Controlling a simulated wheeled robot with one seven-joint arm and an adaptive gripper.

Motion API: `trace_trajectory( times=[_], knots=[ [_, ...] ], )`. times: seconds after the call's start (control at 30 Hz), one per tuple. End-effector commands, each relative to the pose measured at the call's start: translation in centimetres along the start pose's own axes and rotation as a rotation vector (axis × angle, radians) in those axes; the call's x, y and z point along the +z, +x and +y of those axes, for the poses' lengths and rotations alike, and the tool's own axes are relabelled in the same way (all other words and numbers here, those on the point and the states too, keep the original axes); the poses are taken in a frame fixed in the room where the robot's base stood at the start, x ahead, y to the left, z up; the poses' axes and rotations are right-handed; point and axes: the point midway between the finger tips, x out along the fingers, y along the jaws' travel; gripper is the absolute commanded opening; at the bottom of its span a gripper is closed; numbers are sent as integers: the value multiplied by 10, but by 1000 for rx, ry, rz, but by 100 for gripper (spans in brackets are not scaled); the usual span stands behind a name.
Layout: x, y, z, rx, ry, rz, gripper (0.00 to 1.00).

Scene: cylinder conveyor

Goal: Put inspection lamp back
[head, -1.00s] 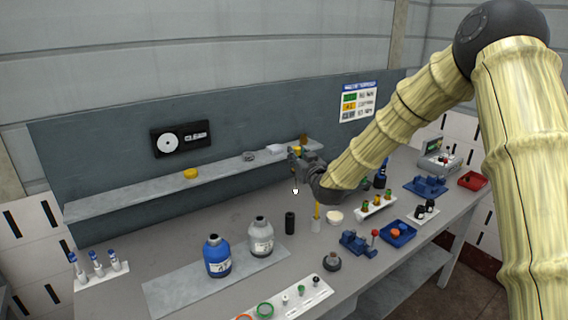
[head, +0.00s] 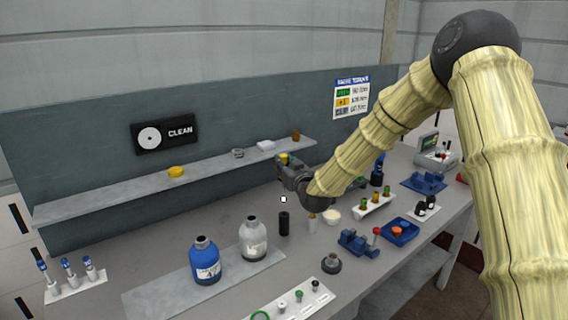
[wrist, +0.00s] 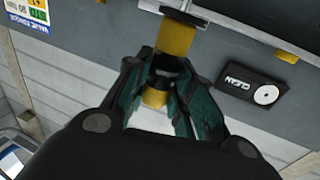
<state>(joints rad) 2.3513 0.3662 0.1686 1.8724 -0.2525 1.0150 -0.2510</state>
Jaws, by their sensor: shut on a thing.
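My gripper (head: 287,172) is at the back of the bench, in front of the shelf's right end. In the wrist view my gripper (wrist: 166,72) is shut on a yellow and black cylinder, which looks like the inspection lamp (wrist: 177,38). Its dark middle lies between the fingers, and yellow shows on both sides of them. In the head view only a small yellow part of the lamp (head: 284,157) shows above the gripper; the rest is hidden. I cannot tell whether the lamp touches anything.
The shelf (head: 110,193) bears a yellow piece (head: 176,172), a white box (head: 265,146) and a brown piece (head: 296,134). Below my gripper stand a black cylinder (head: 284,223) and a white holder (head: 312,226). Blue (head: 205,262) and grey (head: 253,240) bottles stand further left.

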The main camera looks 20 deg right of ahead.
Motion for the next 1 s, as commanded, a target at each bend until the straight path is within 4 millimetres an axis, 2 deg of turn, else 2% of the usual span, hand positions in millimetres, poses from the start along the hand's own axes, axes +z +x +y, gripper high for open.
trace_trajectory(
  times=[0.5, 1.0],
  knots=[
    [47, 0, 2, 2, 0, 0, 0],
    [52, 0, 1, 1, 0, 0, 0]
  ],
)
